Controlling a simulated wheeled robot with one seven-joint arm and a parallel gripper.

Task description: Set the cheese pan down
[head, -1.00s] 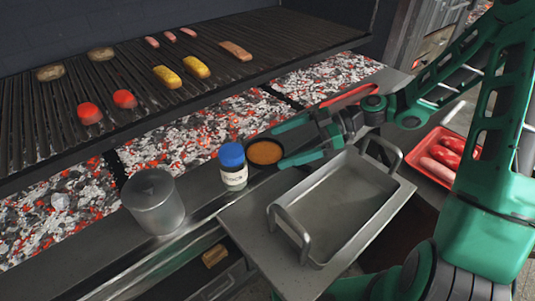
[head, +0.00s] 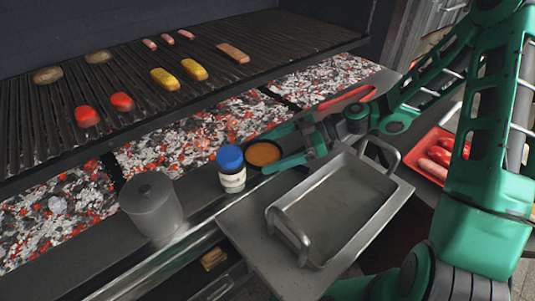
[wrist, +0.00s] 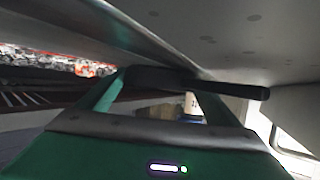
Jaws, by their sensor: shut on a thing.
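The cheese pan (head: 263,153) is small, round and dark with an orange filling. It is in the middle of the head view, just right of the blue-lidded jar, at the steel ledge in front of the coals. My gripper (head: 283,150) is at the pan's right side, its green fingers pointing left. It is shut on the pan's handle, mostly hidden between the fingers in the head view. In the wrist view a dark handle (wrist: 235,90) lies across my green fingertips. I cannot tell whether the pan's bottom touches the ledge.
The blue-lidded jar (head: 231,170) stands close left of the pan, with a steel canister (head: 152,206) further left. A deep steel tray (head: 335,212) with raised handles is in front. Hot coals (head: 240,122) and the loaded grill (head: 130,75) lie behind. A red tray (head: 422,168) holds sausages at right.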

